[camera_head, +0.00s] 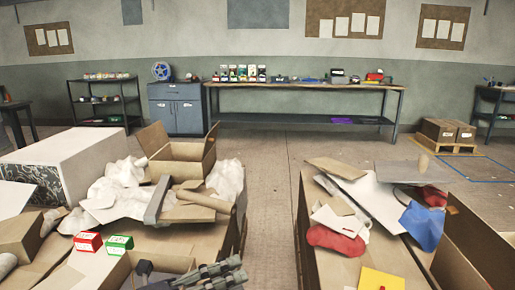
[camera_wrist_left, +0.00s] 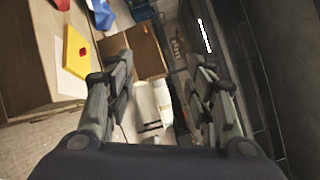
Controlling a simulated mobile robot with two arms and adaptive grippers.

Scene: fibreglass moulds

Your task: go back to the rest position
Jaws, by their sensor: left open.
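My left gripper (camera_head: 236,272) shows at the bottom of the head view, low in front of the left-hand cluttered table, with its fingers pointing right. In the left wrist view its two dark fingers (camera_wrist_left: 160,85) stand apart with nothing held between them. Beyond the fingers are a brown cardboard box (camera_wrist_left: 136,52) and pale cylindrical shapes that I cannot identify. My right gripper is not in view.
Red (camera_head: 88,241) and green (camera_head: 120,243) small boxes lie on the left near my gripper. Floor (camera_head: 268,205) shows between the two sides. A long workbench (camera_head: 300,85) stands at the back.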

